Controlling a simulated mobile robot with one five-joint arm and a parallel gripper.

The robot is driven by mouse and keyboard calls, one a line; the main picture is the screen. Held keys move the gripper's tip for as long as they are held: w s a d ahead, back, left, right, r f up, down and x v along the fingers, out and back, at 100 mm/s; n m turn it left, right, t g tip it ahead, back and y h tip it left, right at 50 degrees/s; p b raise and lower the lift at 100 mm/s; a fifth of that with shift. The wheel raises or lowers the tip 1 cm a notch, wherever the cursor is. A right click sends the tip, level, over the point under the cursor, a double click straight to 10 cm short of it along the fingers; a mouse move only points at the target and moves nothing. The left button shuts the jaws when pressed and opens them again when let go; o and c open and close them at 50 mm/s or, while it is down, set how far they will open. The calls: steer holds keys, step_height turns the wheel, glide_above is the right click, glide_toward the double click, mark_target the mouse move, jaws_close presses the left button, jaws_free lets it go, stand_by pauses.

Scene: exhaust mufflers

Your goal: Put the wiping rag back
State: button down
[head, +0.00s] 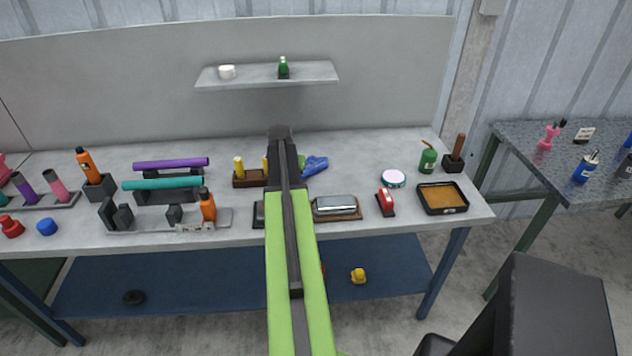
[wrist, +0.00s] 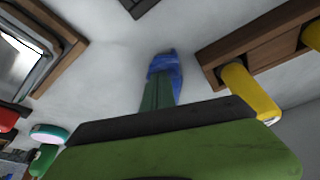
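A crumpled blue rag (head: 315,165) lies on the workbench, just right of my arm in the head view. It also shows in the wrist view (wrist: 164,63), with a dark green shape below it; I cannot tell what that shape is. My gripper (head: 280,132) reaches over the bench, its dark end left of and beyond the rag in the picture. Its fingers are not clear in either view, so I cannot tell whether it is open or holds anything. My arm may hide part of the rag.
A wooden block with yellow pegs (head: 249,177) stands left of the rag. A metal-topped wooden tray (head: 336,206), a red-and-white item (head: 386,202) and a black tray of orange-brown stuff (head: 442,197) are to the right. A small shelf (head: 250,76) hangs behind.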

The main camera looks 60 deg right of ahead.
step_height(320, 180, up, 9)
steer(key=p, duration=0.9)
